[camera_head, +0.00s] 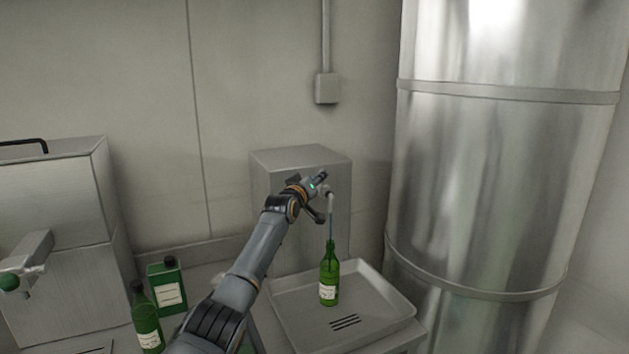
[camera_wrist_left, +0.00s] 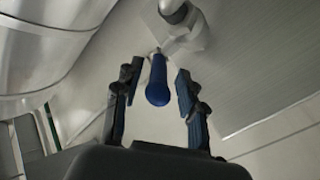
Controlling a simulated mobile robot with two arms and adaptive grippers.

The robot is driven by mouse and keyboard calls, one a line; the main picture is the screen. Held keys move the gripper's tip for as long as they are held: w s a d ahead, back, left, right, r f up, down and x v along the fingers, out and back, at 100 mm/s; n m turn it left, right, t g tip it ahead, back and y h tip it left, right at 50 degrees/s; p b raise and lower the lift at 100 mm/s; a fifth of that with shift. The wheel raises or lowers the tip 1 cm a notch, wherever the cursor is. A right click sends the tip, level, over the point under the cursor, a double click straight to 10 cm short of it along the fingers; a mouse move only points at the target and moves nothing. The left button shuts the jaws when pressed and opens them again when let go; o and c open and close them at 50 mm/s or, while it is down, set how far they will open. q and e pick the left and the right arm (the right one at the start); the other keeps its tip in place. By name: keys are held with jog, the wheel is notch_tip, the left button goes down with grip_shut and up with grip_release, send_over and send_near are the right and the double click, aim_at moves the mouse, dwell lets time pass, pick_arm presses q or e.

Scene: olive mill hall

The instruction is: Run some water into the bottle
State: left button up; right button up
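A green bottle (camera_head: 328,287) with a white label stands upright in the shallow metal tray (camera_head: 384,318) in the head view. A tap spout (camera_head: 331,203) comes out of a grey metal box (camera_head: 300,160) above it. A thin bluish stream of water (camera_head: 332,228) runs from the spout down to the bottle's mouth. My left gripper (camera_head: 316,184) is up at the tap. In the left wrist view its fingers (camera_wrist_left: 157,95) stand apart on either side of a blue tap handle (camera_wrist_left: 157,80), with gaps on both sides. My right gripper is not in view.
A tall shiny steel tank (camera_head: 490,180) stands right of the tray. At the lower left are another green bottle (camera_head: 147,320), a square green container (camera_head: 167,288) and a metal machine with a green-knobbed spout (camera_head: 22,268). The tray's right part is clear.

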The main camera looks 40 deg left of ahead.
pick_arm(q)
jog(key=shift+d+f, duration=0.1)
jog(key=shift+s+d, duration=0.1)
jog(key=shift+s, duration=0.05)
jog(key=shift+s+d, duration=0.25)
jog(key=shift+s, duration=0.3)
jog(key=v, duration=1)
jog(key=shift+s+a, duration=0.2)
jog(key=shift+s, duration=0.1)
jog(key=shift+c, duration=0.2)
